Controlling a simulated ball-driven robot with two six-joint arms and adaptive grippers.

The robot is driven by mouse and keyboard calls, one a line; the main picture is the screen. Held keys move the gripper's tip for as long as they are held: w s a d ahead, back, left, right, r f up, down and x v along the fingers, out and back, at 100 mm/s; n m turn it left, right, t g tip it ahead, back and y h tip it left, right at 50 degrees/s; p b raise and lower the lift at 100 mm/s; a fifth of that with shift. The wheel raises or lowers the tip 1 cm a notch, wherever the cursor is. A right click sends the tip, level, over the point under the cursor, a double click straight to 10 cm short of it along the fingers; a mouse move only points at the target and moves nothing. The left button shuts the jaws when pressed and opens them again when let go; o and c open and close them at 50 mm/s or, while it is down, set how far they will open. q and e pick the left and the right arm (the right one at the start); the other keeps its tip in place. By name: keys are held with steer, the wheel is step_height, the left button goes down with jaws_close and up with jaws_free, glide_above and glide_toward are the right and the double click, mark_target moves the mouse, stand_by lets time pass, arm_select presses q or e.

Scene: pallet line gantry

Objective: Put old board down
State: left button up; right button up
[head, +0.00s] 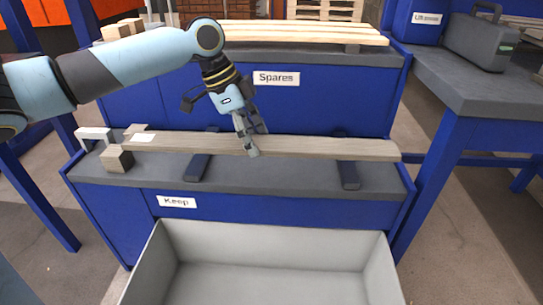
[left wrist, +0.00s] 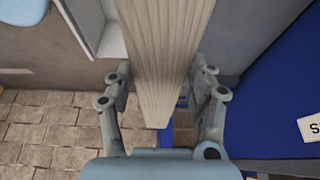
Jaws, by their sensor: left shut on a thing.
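The old board (head: 320,148), long and greyish-brown, lies lengthwise over the grey top of the bench labelled "Keep" (head: 240,181). It spans two dark crossbars (head: 199,165) and (head: 348,175); whether it rests fully on them I cannot tell. A pale patch shows near its left end. My left gripper (head: 248,142) is shut on the board near its middle, reaching down from above. In the left wrist view the board (left wrist: 166,50) runs between the two fingers (left wrist: 164,95). My right gripper is not in view.
A wooden block (head: 117,158) and a white bracket (head: 93,134) sit at the bench's left end. An open grey bin (head: 280,240) stands in front. The "Spares" bench (head: 310,95) behind holds pale boards (head: 300,34). A grey case (head: 480,40) is on the right table.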

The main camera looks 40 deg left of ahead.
arm_select(q)
steer(key=w+a+f+b, duration=0.1)
steer(key=w+f, duration=0.1)
steer(key=w, duration=0.1)
steer(key=w+a+f+b, duration=0.1)
steer(key=w+f+b, duration=0.1)
steer(key=w, duration=0.1)
steer(key=w+a+f+b, duration=0.2)
steer(key=w, duration=0.1)
steer(key=shift+w+f, duration=0.1)
steer(key=shift+f, duration=0.1)
step_height(320, 180, down, 4)
steer(key=shift+r+b, duration=0.15)
steer(key=shift+b, duration=0.7)
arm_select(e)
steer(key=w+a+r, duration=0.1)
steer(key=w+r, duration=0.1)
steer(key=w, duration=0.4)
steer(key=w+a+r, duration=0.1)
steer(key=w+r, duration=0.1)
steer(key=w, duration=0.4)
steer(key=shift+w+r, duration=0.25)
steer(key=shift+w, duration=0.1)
arm_select(q)
steer(key=o, duration=1.4)
steer(key=shift+c, duration=0.2)
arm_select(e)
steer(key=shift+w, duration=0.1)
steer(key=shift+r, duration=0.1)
